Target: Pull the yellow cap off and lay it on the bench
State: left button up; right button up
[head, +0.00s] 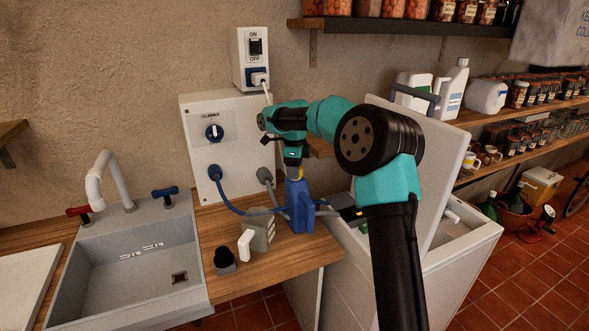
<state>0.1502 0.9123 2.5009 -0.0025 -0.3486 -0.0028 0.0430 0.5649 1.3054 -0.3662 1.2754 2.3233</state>
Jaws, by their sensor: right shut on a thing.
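My right arm reaches over from the lower right, and its gripper (294,164) points down above the bench (285,258). It is shut on the yellow cap (295,173), of which only a small part shows below the jaws. The cap is at the top of an upright blue body (299,207) standing near the bench's right end. I cannot tell whether cap and blue body still touch. My left gripper is not in view.
A grey sink (140,265) is to the left. A white panel (235,150) with a blue knob and hoses stands behind. A dark knob-like piece (225,258) and a grey-green block (258,230) are on the bench; bare wood lies around them. An open white chest (440,265) is right.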

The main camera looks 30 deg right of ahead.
jog(key=shift+r, duration=0.15)
jog(key=shift+r, duration=1.7)
jog(key=shift+r, duration=2)
jog(key=shift+s+a+f+n, duration=0.1)
jog(key=shift+a+f+n, duration=0.05)
jog(key=shift+a+n, duration=0.35)
jog(key=s+a+f+n, duration=0.3)
jog(key=s+a+n, duration=0.2)
jog(key=a+n, duration=0.4)
jog(key=s+a+f+n, duration=0.3)
jog(key=s+a+n, duration=0.2)
jog(key=a+n, duration=0.5)
jog(key=n, duration=0.5)
jog(key=shift+s+f+n, duration=0.15)
jog(key=shift+f+n, duration=0.2)
jog(key=shift+n, duration=0.05)
